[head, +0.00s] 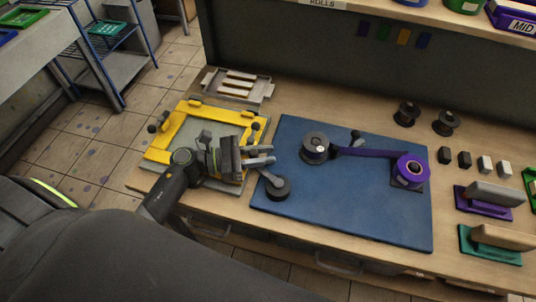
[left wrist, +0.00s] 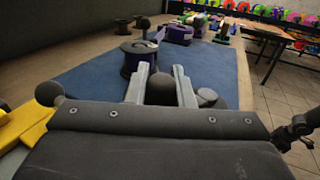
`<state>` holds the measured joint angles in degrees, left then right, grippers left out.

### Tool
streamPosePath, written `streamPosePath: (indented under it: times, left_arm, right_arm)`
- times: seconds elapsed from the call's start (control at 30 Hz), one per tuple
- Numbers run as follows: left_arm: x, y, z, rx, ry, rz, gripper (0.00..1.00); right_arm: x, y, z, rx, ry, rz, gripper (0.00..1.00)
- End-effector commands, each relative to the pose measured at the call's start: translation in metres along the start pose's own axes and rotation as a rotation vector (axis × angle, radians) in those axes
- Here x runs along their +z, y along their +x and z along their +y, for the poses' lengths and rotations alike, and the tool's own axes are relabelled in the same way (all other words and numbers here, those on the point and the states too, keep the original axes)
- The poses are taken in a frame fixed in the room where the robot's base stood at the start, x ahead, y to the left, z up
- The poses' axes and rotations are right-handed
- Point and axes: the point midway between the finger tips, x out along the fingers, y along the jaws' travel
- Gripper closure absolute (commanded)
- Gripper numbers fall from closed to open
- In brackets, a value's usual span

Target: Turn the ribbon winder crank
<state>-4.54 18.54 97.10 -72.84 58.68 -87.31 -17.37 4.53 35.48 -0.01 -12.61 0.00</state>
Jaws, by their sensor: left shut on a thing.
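The ribbon winder has a dark reel (head: 315,149) on a blue mat (head: 345,205), with purple ribbon (head: 365,153) running right to a purple spool (head: 412,170). A grey crank arm with a round black end (head: 279,188) lies at the mat's left edge. My left gripper (head: 268,156) is shut beside the reel. In the left wrist view its fingers (left wrist: 160,82) stand on either side of a dark round knob (left wrist: 160,92), apparently the crank's. The black end also shows there, right of the fingers (left wrist: 207,97). The hold is partly hidden in the head view.
A yellow frame (head: 164,133) lies under my left wrist, with a grey tray (head: 240,84) behind it. The mat's front part is clear.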

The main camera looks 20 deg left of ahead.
Motion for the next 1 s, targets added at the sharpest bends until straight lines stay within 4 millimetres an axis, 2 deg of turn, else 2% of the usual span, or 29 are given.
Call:
streamPosePath:
  times: [0.1, 0.13, 0.27, 0.3, 0.77, 0.87, 1.0]
  left_arm:
    - [0.0, 0.001, 0.0, -0.001, 0.0, 0.0, 1.0]
    - [0.0, 0.001, 0.0, -0.002, 0.0, 0.0, 0.76]
    - [0.0, 0.001, -0.001, -0.002, -0.001, 0.0, 0.59]
    - [0.0, 0.001, -0.001, -0.002, -0.001, 0.0, 0.58]
    - [-0.001, -0.002, 0.0, -0.002, 0.0, 0.001, 0.58]
    - [-0.003, -0.009, 0.0, -0.002, 0.001, 0.004, 0.58]
    - [-0.005, -0.03, -0.001, -0.003, 0.001, 0.006, 0.58]
  right_arm:
    - [-0.002, 0.0, 0.0, 0.0, 0.0, 0.003, 0.64]
    - [-0.003, 0.0, 0.0, 0.0, 0.0, 0.003, 0.64]
    - [-0.003, 0.0, 0.0, 0.0, -0.001, 0.004, 0.64]
    - [-0.003, 0.0, 0.0, 0.0, -0.001, 0.004, 0.64]
    - [-0.003, 0.002, 0.0, 0.0, -0.001, 0.005, 0.64]
    - [-0.003, 0.006, 0.0, 0.0, -0.001, 0.005, 0.64]
    - [-0.002, 0.017, -0.001, 0.001, -0.001, 0.005, 0.64]
